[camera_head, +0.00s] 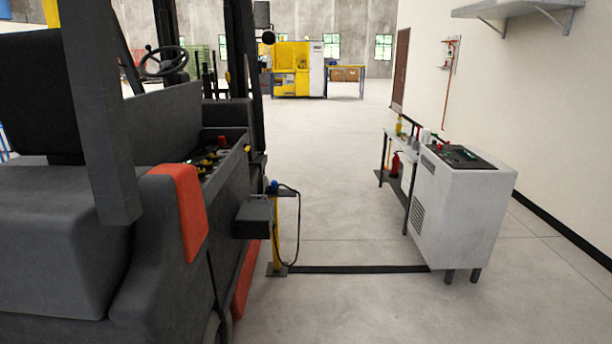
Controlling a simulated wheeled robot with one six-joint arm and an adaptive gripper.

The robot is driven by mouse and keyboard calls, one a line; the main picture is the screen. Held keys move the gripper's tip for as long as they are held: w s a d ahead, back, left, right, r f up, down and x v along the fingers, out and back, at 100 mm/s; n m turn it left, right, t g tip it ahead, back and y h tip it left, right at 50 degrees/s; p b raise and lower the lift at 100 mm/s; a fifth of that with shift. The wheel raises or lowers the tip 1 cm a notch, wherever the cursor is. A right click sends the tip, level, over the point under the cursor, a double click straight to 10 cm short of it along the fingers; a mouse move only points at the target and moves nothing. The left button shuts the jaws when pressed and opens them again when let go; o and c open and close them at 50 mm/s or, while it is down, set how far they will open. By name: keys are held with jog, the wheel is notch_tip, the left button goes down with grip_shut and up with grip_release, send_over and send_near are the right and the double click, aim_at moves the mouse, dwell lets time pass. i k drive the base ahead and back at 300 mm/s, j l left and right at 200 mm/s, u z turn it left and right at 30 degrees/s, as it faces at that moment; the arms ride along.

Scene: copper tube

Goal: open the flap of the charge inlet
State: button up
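A dark grey box (253,217) juts out at the right side of a grey forklift (60,240). It looks like the charge inlet, but I cannot be sure from here. Its top and the faces towards me look closed, and I cannot make out a separate flap edge. A yellow post (276,240) stands right beside the box, with a blue plug or connector (273,186) at its top and a black cable (298,225) hanging in a loop. My gripper is not in view.
A grey charger cabinet (462,215) stands on the right, with a small table (384,160) behind it. A black floor strip (355,269) runs between post and cabinet. An orange-red panel (180,210) covers the forklift's rear corner. The floor (340,190) between forklift and cabinet is clear.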

aim_at(251, 209)
jog(key=i, duration=1.75)
jog(key=i+l+u, duration=0.1)
jog(key=i, duration=1.7)
jog(key=i+l+u, duration=0.15)
jog(key=i, duration=0.25)
